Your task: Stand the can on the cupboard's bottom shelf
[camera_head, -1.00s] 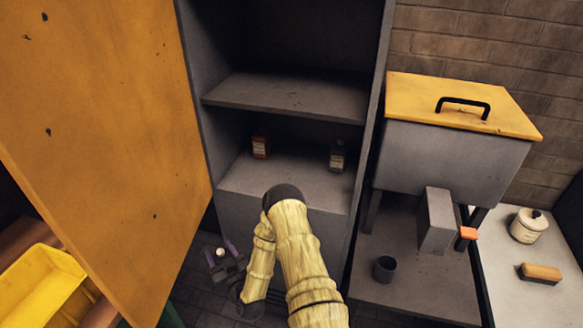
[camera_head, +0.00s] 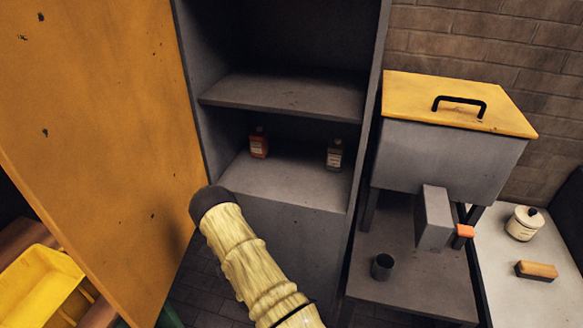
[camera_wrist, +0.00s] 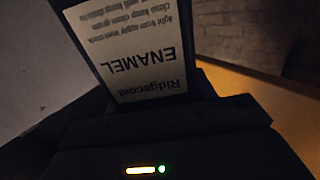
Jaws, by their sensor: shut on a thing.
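In the head view my arm hides the gripper and can. The cupboard (camera_head: 365,110) stands open, and its bottom shelf (camera_head: 285,188) shows ahead of my arm, with a red bottle (camera_head: 259,143) at back left and a grey bottle (camera_head: 334,154) at back right.
The bottom shelf's front and middle are clear. An upper shelf (camera_head: 285,93) lies above it. The yellow cupboard door (camera_head: 100,130) stands open at left. At right are a grey tank with a yellow lid (camera_head: 455,100) and a dark cup (camera_head: 383,266). A yellow bin (camera_head: 40,285) sits at lower left.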

